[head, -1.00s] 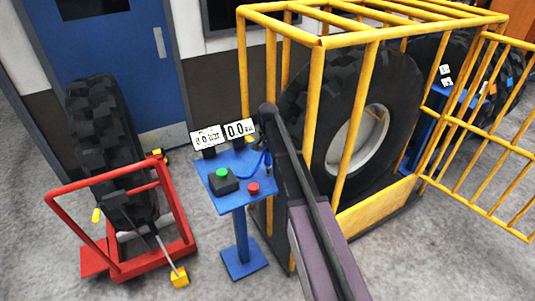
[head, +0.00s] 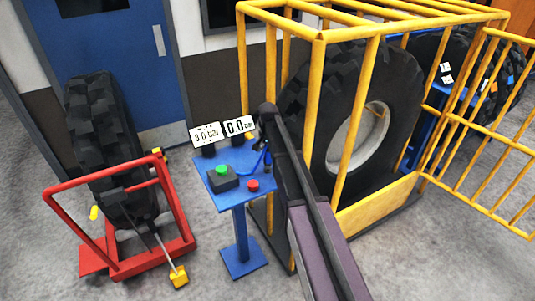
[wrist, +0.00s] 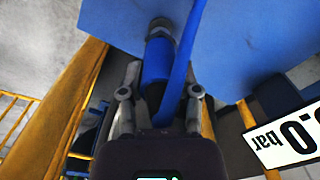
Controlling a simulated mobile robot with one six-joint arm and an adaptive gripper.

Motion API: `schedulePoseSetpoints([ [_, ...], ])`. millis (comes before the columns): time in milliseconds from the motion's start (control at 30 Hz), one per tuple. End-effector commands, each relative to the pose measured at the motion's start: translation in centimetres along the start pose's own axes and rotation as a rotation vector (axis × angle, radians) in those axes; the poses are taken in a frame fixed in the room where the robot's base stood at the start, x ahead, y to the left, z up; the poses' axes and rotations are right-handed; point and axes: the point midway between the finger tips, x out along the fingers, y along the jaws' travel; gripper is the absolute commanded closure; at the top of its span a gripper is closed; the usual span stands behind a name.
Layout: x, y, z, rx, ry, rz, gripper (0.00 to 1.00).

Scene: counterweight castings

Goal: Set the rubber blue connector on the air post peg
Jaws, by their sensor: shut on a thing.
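In the wrist view, the blue connector (wrist: 156,60) is a short blue sleeve with a grey metal end (wrist: 160,27). My gripper (wrist: 158,88) is shut on it, one finger on each side. A blue hose (wrist: 181,60) runs alongside it. The connector lies over the post's blue top plate (wrist: 240,40). In the head view, the air post (head: 237,196) is a blue stand, and my gripper (head: 262,142) is small and dark at the right of its top. The peg is not clearly visible, and I cannot tell whether the connector touches it.
The post top carries a green button (head: 222,170), a red button (head: 253,185) and two pressure displays (head: 206,135). A yellow cage (head: 313,120) with a big tyre (head: 350,75) stands close on the right. A red stand (head: 115,265) holding another tyre is on the left.

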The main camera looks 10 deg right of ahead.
Motion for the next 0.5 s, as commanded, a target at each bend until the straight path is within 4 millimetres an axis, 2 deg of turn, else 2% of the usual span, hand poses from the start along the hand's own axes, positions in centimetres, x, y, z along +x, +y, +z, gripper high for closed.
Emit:
schedulePoseSetpoints([
  [500,1.0,-0.03,0.03,0.0,0.0,0.0,0.92],
])
